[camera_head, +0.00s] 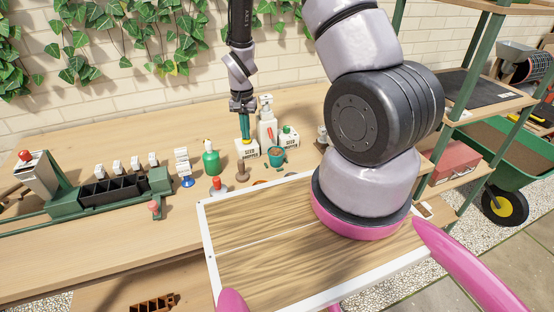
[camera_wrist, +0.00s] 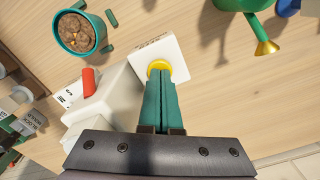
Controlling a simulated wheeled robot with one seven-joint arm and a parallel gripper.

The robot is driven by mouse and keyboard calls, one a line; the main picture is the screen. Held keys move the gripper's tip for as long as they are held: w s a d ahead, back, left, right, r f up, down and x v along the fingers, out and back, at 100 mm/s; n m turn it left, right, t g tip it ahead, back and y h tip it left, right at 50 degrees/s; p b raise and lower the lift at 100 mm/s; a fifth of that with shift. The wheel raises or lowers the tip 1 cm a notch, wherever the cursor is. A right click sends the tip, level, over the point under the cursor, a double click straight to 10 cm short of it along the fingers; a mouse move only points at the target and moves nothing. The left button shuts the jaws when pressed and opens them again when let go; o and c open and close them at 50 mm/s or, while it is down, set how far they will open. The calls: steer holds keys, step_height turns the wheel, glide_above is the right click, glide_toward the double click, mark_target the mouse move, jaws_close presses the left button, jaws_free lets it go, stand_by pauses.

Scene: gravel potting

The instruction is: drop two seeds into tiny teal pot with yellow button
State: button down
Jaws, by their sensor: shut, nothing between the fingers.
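In the wrist view the pot (camera_wrist: 94,29) shows at upper left, with brown lumps inside; I cannot tell whether any are seeds. The yellow button (camera_wrist: 181,70) sits on the white box's face (camera_wrist: 150,48). My gripper (camera_head: 245,137) is shut and empty, pointing down over the box. In the wrist view its teal fingertips (camera_wrist: 160,73) overlap the button; I cannot tell whether they touch or press it.
Small green blocks (camera_wrist: 107,49) lie around the pot. A white dispenser with a red part (camera_wrist: 89,82) stands beside the box. Farther left is a black tray (camera_head: 112,190). Bare bench lies behind.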

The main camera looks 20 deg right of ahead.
steer(key=shift+r, duration=1.35)
steer(key=shift+r, duration=2.55)
